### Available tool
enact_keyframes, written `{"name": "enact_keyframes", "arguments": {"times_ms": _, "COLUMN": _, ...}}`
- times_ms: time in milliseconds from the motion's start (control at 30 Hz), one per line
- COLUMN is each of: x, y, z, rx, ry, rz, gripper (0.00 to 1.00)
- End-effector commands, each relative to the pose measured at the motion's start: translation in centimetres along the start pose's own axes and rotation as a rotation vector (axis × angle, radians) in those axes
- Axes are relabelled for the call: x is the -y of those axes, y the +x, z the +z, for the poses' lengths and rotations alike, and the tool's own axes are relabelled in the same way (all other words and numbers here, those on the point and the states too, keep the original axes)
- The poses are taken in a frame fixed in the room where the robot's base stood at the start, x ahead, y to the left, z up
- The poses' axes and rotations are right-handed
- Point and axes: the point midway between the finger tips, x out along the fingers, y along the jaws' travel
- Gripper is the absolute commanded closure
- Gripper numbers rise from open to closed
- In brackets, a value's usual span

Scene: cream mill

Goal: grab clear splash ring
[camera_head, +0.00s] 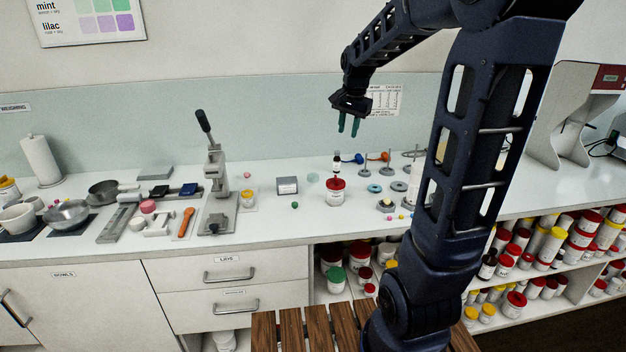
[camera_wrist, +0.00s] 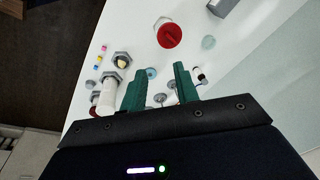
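A small pale, see-through disc (camera_head: 313,177) lies flat on the white counter, between a grey box and a red-lidded jar. It looks like the clear splash ring, but its hole cannot be made out. It also shows in the wrist view as a faint greenish round (camera_wrist: 208,42), above and right of the fingers. My gripper (camera_head: 348,133) hangs in the air well above the counter, to the right of the disc, fingers pointing down. In the wrist view its two green fingers (camera_wrist: 158,82) are spread apart with nothing between them.
The red-lidded jar (camera_head: 335,191) stands close to the right of the disc, and the grey box (camera_head: 288,185) to its left. Several small rings and posts stand farther right. A lever press (camera_head: 217,185) stands left. Open counter lies in front of the disc.

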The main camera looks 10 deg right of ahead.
Motion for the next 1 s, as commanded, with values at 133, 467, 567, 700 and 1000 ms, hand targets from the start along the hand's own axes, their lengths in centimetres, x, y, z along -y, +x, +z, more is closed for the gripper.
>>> {"name": "enact_keyframes", "arguments": {"times_ms": 133, "x": 3.0, "y": 2.5, "z": -2.4, "rx": 0.023, "ry": 0.106, "rz": 0.024, "gripper": 0.69}}
{"name": "enact_keyframes", "arguments": {"times_ms": 467, "x": 9.2, "y": 9.2, "z": -7.0, "rx": 0.056, "ry": 0.348, "rz": 0.083, "gripper": 0.69}}
{"name": "enact_keyframes", "arguments": {"times_ms": 567, "x": 11.0, "y": 11.6, "z": -8.1, "rx": 0.063, "ry": 0.42, "rz": 0.104, "gripper": 0.69}}
{"name": "enact_keyframes", "arguments": {"times_ms": 700, "x": 13.3, "y": 15.3, "z": -9.5, "rx": 0.069, "ry": 0.521, "rz": 0.134, "gripper": 0.69}}
{"name": "enact_keyframes", "arguments": {"times_ms": 1000, "x": 17.1, "y": 22.1, "z": -11.3, "rx": 0.068, "ry": 0.695, "rz": 0.187, "gripper": 0.69}}
